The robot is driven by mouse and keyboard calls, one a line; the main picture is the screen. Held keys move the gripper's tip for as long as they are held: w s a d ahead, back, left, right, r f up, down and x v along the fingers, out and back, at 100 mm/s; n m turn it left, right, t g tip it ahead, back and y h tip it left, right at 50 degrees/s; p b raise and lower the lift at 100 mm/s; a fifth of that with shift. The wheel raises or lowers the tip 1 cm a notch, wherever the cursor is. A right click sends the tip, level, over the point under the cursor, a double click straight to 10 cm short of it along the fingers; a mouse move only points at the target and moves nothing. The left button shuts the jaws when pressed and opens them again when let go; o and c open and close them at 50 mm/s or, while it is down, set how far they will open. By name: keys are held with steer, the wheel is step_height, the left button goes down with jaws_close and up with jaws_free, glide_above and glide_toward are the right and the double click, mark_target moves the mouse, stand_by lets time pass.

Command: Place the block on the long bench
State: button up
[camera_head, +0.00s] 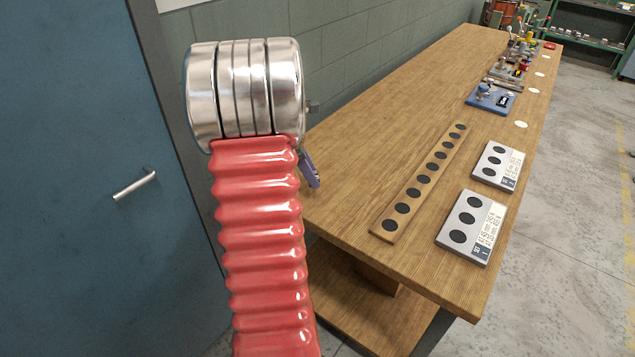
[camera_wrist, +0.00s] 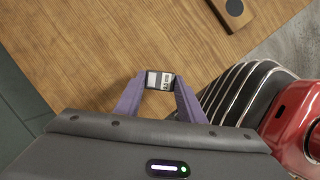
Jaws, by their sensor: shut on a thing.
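The long bench (camera_head: 355,150) is a wooden table running away along the wall; its plank top also fills much of the wrist view (camera_wrist: 80,50). My gripper (camera_wrist: 160,84) has purple fingers shut on a small block (camera_wrist: 160,80) with a white and dark printed face. The block is over the bench top near its edge; I cannot tell how high it is or whether it touches the wood. In the head view one purple finger (camera_head: 310,170) shows at the bench's near left edge; my arm hides the rest, and the block is not visible there.
A wooden strip with dark round spots (camera_head: 420,188) lies on the bench. Two grey plates with dark spots and labels, a near one (camera_head: 470,228) and a farther one (camera_head: 498,165), lie at the right edge. A blue fixture (camera_head: 488,98) stands farther back. Bare wood lies left of the strip.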

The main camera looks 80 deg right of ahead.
mark_target(316, 198)
steer(key=shift+f, duration=1.2)
steer(key=shift+f, duration=1.85)
steer(key=shift+f, duration=0.1)
steer(key=o, duration=1.2)
steer(key=v, duration=1.2)
